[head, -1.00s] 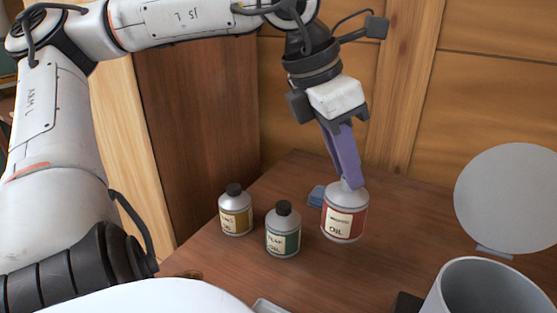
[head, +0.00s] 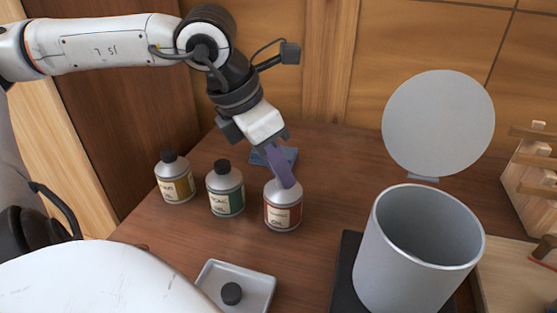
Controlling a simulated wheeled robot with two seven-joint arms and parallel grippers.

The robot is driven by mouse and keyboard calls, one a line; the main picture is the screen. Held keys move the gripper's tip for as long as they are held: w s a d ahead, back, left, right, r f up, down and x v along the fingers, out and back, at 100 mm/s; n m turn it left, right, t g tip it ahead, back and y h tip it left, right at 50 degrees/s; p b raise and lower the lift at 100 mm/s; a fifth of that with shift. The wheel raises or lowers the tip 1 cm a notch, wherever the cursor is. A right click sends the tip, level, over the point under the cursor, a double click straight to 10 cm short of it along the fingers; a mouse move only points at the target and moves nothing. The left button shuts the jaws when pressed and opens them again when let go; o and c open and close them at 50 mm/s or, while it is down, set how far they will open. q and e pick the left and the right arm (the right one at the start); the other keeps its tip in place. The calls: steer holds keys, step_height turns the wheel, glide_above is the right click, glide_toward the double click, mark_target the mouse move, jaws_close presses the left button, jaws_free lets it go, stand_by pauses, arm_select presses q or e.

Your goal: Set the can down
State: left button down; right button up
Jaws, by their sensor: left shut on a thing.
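The can (head: 283,210) is silver with a red label reading OIL. It stands upright at the right end of a row on the brown table (head: 330,165); I cannot tell whether its base touches the wood. My left gripper (head: 287,183) comes down from the upper left, its purple fingers shut on the top of the can. The fingers hide the can's neck. My right gripper is not in view.
A green-labelled can (head: 225,192) and a yellow-labelled can (head: 174,180), both black-capped, stand to the left. A blue cloth-like piece (head: 282,156) lies behind. A grey tray (head: 258,282) holds a black cap (head: 232,293). An open grey bin (head: 410,262) with raised lid (head: 438,122) stands right.

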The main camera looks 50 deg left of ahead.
arm_select(q)
steer(key=shift+f+b, duration=0.15)
steer(key=shift+b, duration=0.15)
steer(key=c, duration=1.6)
jaws_free()
steer(key=shift+r+p, duration=0.35)
steer(key=shift+p, duration=0.1)
steer(key=v, duration=1.1)
steer(key=shift+s+r, duration=0.15)
steer(key=shift+r, duration=0.2)
